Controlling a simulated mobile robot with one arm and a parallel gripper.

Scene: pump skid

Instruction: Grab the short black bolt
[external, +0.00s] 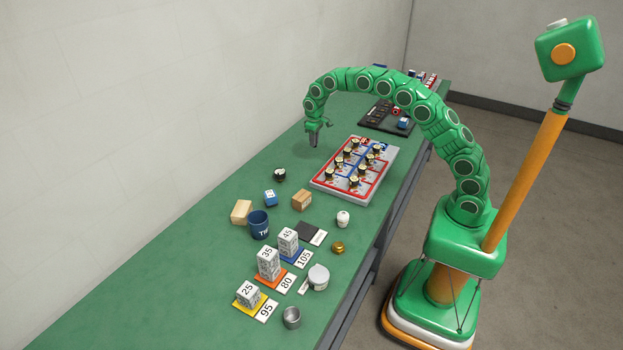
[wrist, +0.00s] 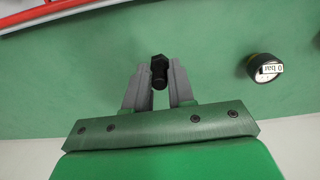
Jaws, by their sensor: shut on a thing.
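The short black bolt (wrist: 159,72) is between the fingertips of my gripper (wrist: 160,85) in the wrist view, its hex head toward the top of the picture. My gripper is shut on it. Around it the wrist view shows the green bench top (wrist: 120,50). In the external view my gripper (external: 314,142) points down over the bench, left of the tray with gauges. The bolt is too small to make out there.
A red-edged tray (external: 375,189) with several gauges stands close to the right of my gripper. A loose black gauge (external: 279,174) lies nearer the camera, also in the wrist view (wrist: 264,67). A blue mug (external: 259,226), boxes and weights stand farther toward the camera.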

